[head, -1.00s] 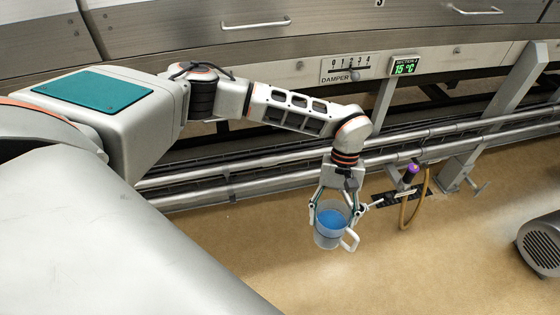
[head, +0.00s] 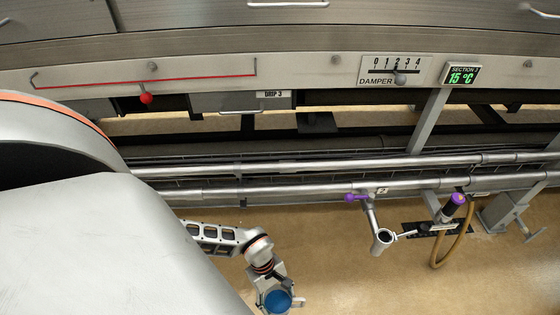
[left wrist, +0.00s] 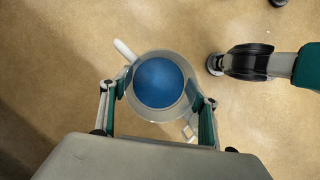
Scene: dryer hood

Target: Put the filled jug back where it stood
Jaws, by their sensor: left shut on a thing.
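The jug (head: 279,301) is a clear vessel with blue liquid in it, low in the head view near the bottom edge. In the left wrist view the jug (left wrist: 160,86) is seen from above, its pale handle pointing to the upper left and the blue filling round inside the rim. My left gripper (head: 272,292) is shut on the jug, with a finger on either side of its wall (left wrist: 158,98). The jug is held over the tan floor; its base is hidden. My right gripper is in neither view.
A pipe with a purple-handled valve (head: 356,198) and a down-turned open spout (head: 383,240) is to the right of the jug. Near it are a purple-topped fitting (head: 458,199) and a brown hose (head: 462,236). Steel rails (head: 300,187) run behind. Tan floor (head: 345,270) is clear between.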

